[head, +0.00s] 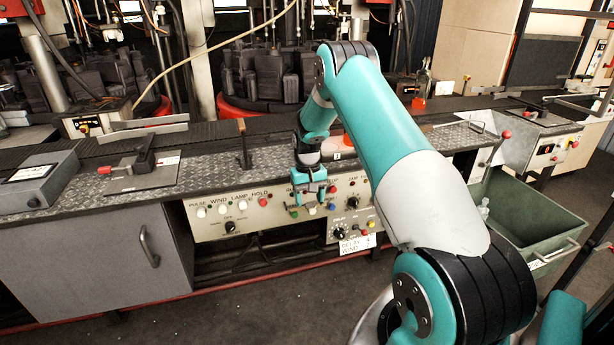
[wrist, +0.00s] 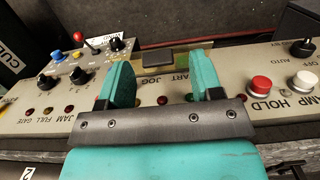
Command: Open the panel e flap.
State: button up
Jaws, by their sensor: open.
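A beige control panel (head: 262,222) with knobs, buttons and lamps runs along the front of the bench. In the wrist view the panel (wrist: 226,88) appears upside down. A small dark rectangular piece (wrist: 158,58) on a yellowish strip sits at the panel's edge, between and beyond my fingertips; it may be the flap, but I see no label "e". My gripper (head: 309,200) is in front of the panel's middle. In the wrist view my gripper (wrist: 160,72) has its two teal fingers apart with nothing held between them. In the head view my gripper hides part of the panel.
A red button (wrist: 260,83) and a white button (wrist: 299,83) stand out on the panel. A grey cabinet (head: 95,262) stands left, a green bin (head: 527,215) right. The floor in front is clear.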

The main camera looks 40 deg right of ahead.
notch_tip(320, 180, up, 16)
jog(key=w+b, duration=0.1)
jog(key=shift+w+d+r+b, duration=0.25)
jog(key=shift+d+b, duration=0.05)
jog(key=shift+d, duration=0.15)
